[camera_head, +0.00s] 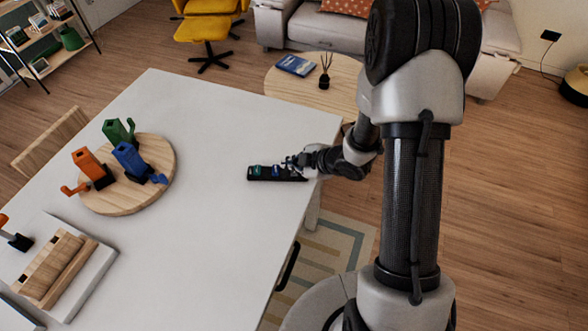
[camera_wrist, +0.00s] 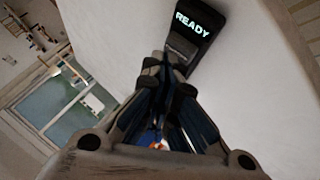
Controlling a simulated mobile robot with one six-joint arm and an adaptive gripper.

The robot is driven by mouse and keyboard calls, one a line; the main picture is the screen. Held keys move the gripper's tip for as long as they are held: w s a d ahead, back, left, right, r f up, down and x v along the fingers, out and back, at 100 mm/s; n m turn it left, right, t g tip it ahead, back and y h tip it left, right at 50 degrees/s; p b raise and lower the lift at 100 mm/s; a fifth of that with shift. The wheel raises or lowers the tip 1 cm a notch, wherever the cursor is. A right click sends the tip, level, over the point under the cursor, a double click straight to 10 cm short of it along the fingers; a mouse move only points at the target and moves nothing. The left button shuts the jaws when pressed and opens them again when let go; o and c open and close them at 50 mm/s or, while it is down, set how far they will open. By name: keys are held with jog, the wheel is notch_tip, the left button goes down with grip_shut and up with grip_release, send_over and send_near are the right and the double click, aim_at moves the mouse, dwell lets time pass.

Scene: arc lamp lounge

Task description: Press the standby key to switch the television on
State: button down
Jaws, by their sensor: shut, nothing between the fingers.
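A black remote-like device (camera_head: 270,179) lies on the white table near its right edge. It has a teal key (camera_head: 257,170) and a blue key (camera_head: 276,170) on top. The part under my gripper is hidden, and I cannot make out a standby mark. My gripper (camera_head: 290,162) is shut and empty, at the right end of the device. In the wrist view the shut fingertips (camera_wrist: 176,62) reach over the device's near part, and a lit "READY" display (camera_wrist: 193,24) shows beyond them. I cannot tell whether the tips touch a key. No television is recognisable in view.
A round wooden board (camera_head: 125,203) with orange, green and blue objects stands on the table's left. A wooden block on a white base (camera_head: 62,268) is nearer. The table middle (camera_head: 210,130) is clear. A low round table (camera_head: 340,72) stands beyond.

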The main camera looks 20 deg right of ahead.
aim_at(293, 171)
jog(key=shift+f+b, duration=0.8)
dwell(0.7)
jog(key=shift+r, duration=0.1)
dwell(0.3)
jog(key=shift+r+p, duration=1.05)
jog(key=shift+r, duration=0.1)
jog(key=shift+r+p, duration=2.15)
jog(key=shift+r, duration=0.35)
